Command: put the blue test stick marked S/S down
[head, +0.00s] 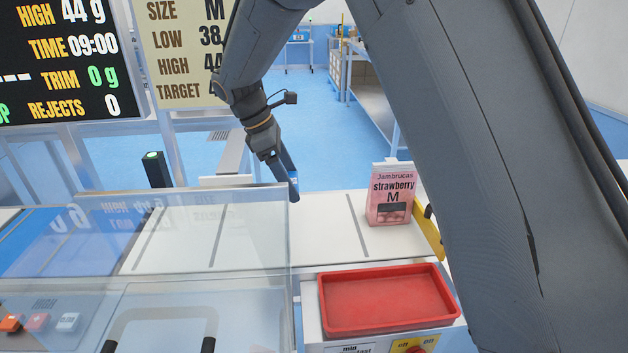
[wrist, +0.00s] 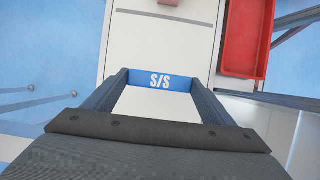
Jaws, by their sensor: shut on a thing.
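The blue test stick marked S/S (wrist: 160,81) is held crosswise between the fingertips of my gripper (wrist: 160,85) in the wrist view, its white lettering facing the camera. In the head view my gripper (head: 292,188) hangs pointing down near the far edge of the white belt, and only a small bit of blue shows at its tip. The white belt (head: 325,240) lies below it. I cannot tell from these views how high the stick is above the surface.
A pink strawberry pouch (head: 391,197) stands upright on the belt to the right. A red tray (head: 385,300), empty, sits in front of it. A clear guard (head: 180,230) covers the left part. Buttons (head: 38,321) are at lower left. A dark post (head: 157,170) stands behind the belt.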

